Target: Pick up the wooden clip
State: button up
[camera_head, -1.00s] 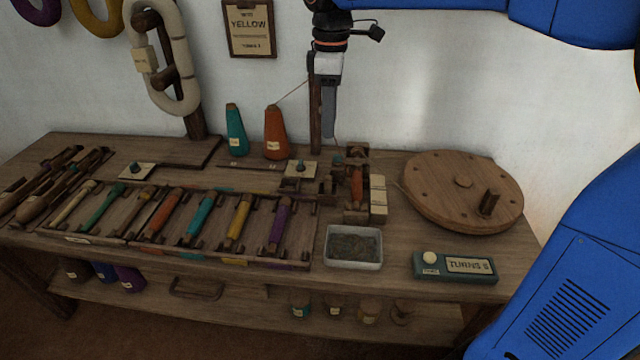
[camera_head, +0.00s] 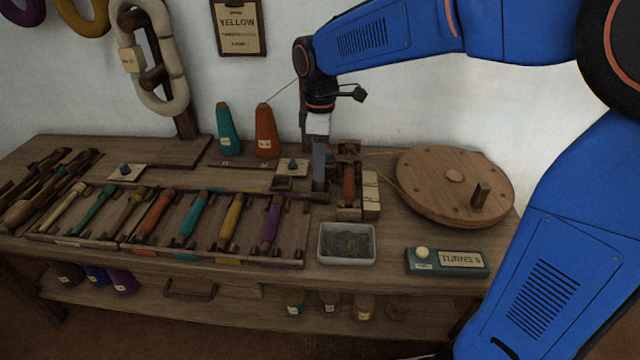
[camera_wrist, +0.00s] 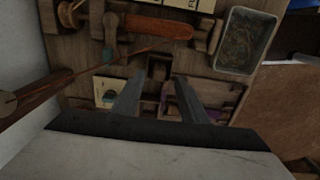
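My gripper (camera_head: 319,182) points straight down over the bench, just left of the winder that holds an orange bobbin (camera_head: 349,183). In the wrist view its two fingers (camera_wrist: 167,78) are apart, with a gap between them. A small dark wooden piece, which looks like the wooden clip (camera_wrist: 166,92), shows in that gap, below the fingers. I cannot tell whether either finger touches it. In the head view the fingertips largely hide that spot, and only small wooden parts show around them.
A round wooden wheel (camera_head: 425,170) is at the right. The bobbin rack (camera_head: 110,240) lies left. Orange (camera_head: 266,135) and teal (camera_head: 228,132) cones stand behind.

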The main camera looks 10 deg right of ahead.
aim_at(320, 184)
jog(key=shift+f, duration=2.15)
grip_shut()
